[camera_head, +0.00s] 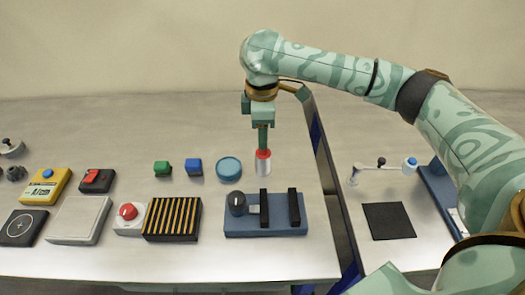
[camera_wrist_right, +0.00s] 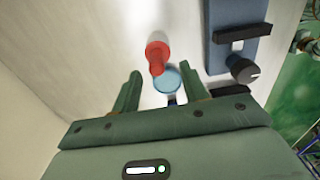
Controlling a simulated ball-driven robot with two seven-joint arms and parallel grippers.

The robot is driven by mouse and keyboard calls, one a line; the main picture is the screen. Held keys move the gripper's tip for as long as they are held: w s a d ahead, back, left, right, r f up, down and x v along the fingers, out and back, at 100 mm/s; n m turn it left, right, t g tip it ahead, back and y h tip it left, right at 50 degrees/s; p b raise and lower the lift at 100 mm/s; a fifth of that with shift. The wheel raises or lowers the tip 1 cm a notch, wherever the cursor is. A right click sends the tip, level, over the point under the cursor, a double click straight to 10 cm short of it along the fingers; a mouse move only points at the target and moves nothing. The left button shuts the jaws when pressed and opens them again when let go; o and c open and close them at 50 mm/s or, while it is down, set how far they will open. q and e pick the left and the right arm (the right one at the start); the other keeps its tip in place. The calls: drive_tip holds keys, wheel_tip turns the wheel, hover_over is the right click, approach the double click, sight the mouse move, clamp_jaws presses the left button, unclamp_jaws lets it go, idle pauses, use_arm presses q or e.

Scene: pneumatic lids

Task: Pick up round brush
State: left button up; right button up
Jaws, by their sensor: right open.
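A pale, silvery cylinder with a red top (camera_head: 263,164) stands upright on the table behind the blue fixture; I take it for the round brush, though its bristles cannot be made out. It also shows in the right wrist view as a red part (camera_wrist_right: 157,52), near the gap between the fingers. My right gripper (camera_head: 263,148) points down directly over it, with the fingertips close to the red top. In the wrist view the right gripper (camera_wrist_right: 161,75) is open, its fingers apart with nothing clamped. Whether they touch the red part cannot be told. My left gripper is not in view.
A round blue lid (camera_head: 229,168) lies just left of the cylinder. A blue fixture with a dark knob (camera_head: 265,228) and black bars stands in front. A blue-edged divider (camera_head: 328,170) stands right.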

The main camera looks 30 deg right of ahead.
sight(264, 153)
drive_tip(key=f+b, duration=0.2)
drive_tip(key=f, duration=0.1)
drive_tip(key=f+b, duration=0.1)
drive_tip(key=f, duration=0.1)
drive_tip(key=shift+w+d+f, duration=0.15)
drive_tip(key=shift+d, duration=0.1)
drive_tip(key=shift+r, duration=0.2)
clamp_jaws()
